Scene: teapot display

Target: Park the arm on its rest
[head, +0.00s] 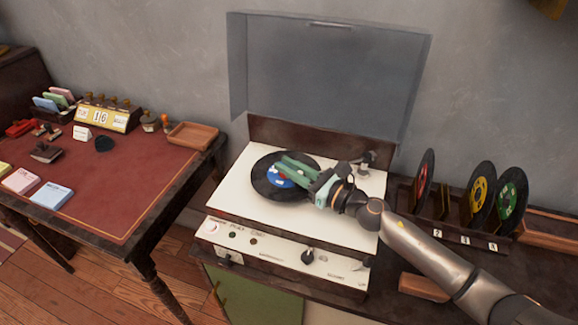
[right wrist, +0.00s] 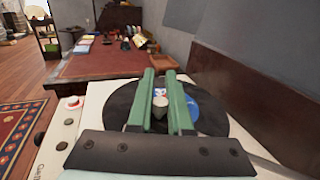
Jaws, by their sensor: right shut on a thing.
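The record player (head: 225,198) has a cream top, and a black record with a blue label (head: 262,182) lies on its platter. My right gripper (head: 284,168) reaches in from the right, low over the record, its green fingers above the label. In the right wrist view the fingers (right wrist: 160,88) are shut on a small grey piece (right wrist: 159,108), seemingly the head end of the tonearm. The tonearm's base (head: 367,158) stands at the deck's back right; most of the arm and its rest are hidden by my gripper. My left gripper is not in view.
The clear lid (head: 325,70) stands open behind the deck. Colored records stand in a rack (head: 455,235) at the right. Knobs line the front panel (head: 285,257). A red-topped desk (head: 120,185) stands to the left across a gap.

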